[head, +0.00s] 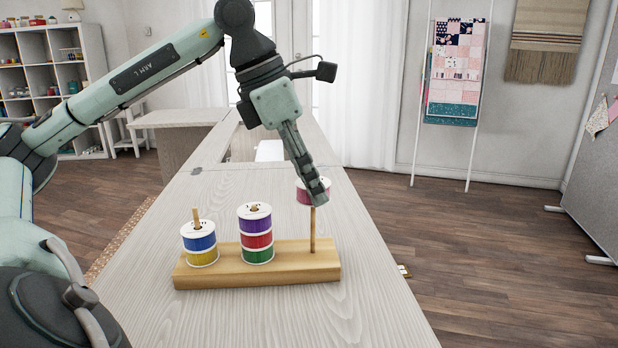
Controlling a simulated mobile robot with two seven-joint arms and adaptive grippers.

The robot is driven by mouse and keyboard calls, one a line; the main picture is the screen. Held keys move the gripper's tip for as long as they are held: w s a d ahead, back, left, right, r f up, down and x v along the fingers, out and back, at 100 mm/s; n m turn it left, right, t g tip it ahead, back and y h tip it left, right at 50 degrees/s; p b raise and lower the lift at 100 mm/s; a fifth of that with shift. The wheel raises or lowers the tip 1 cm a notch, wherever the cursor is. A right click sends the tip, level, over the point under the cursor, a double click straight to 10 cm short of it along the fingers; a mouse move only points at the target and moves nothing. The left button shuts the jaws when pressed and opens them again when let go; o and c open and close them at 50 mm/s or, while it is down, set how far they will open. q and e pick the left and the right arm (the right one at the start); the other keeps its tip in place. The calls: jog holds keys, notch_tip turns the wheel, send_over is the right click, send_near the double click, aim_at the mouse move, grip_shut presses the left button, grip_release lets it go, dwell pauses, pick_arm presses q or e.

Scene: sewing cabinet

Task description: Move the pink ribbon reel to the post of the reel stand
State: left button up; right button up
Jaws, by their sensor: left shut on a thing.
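The pink ribbon reel (304,197), with white rims, is held at the right end of the reel stand (290,265), high above its base. My left gripper (318,192) comes down from above, shut on the reel and hiding part of it. The right post (312,232) of the wooden stand shows bare below the reel. The post's top is hidden, so I cannot tell whether the reel is around it or just above or beside it. My right gripper is not in view.
On the stand, the left post carries a blue reel (200,243) over a yellow one (203,258). The middle post carries purple (255,223), red (257,241) and green (258,256) reels. The pale tabletop (290,318) is clear in front of the stand.

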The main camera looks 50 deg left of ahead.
pick_arm(q)
jog(key=shift+f+b, duration=1.5)
jog(key=o, duration=1.1)
jog(key=shift+c, duration=0.2)
jog(key=v, duration=1.2)
